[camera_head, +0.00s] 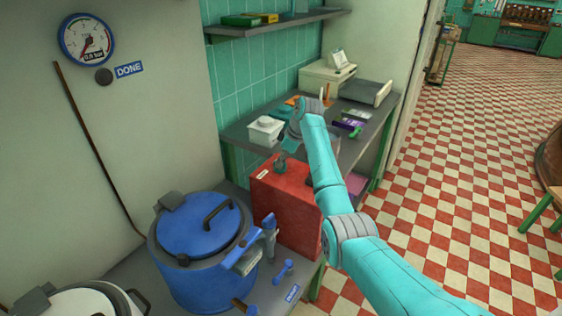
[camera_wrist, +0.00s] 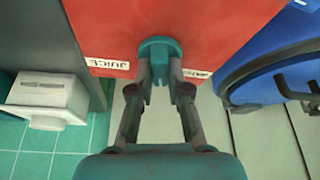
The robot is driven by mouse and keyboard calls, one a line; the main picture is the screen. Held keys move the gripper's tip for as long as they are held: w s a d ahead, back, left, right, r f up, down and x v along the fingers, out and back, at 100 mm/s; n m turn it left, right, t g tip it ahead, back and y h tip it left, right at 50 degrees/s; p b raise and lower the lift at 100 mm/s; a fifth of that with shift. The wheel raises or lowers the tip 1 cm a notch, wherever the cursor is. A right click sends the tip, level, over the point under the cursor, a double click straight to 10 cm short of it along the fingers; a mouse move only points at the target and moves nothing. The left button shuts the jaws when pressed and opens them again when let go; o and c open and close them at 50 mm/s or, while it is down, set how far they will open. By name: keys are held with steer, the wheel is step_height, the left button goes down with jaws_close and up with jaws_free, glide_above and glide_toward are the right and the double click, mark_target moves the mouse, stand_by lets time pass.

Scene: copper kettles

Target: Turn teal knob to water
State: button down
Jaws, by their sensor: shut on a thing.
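The teal knob (camera_wrist: 160,62) sits on a red box (camera_wrist: 215,25). In the wrist view my gripper (camera_wrist: 160,78) has its two fingers against the knob's sides, shut on it. A JUICE label (camera_wrist: 107,64) is left of the knob; a second label (camera_wrist: 197,73) on the right is partly hidden by a finger and unreadable. In the head view the red box (camera_head: 290,205) stands on the bench, and my gripper (camera_head: 288,147) reaches its top from behind.
A blue lidded kettle (camera_head: 200,240) stands close beside the red box, with a white one (camera_head: 85,301) farther left. A white container (camera_head: 265,131) sits behind the box. A shelf (camera_head: 275,22) hangs above, and a gauge (camera_head: 87,39) is on the wall.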

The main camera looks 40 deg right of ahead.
steer(key=n+g, duration=0.1)
steer(key=n, duration=0.2)
steer(key=n+y, duration=0.1)
steer(key=n, duration=0.1)
steer(key=shift+w+d+n+g+y, duration=0.1)
steer(key=shift+n+g+y, duration=0.2)
steer(key=shift+n+g, duration=0.1)
stand_by(0.4)
steer(key=c, duration=1.1)
jaws_free()
steer(key=v, duration=1.2)
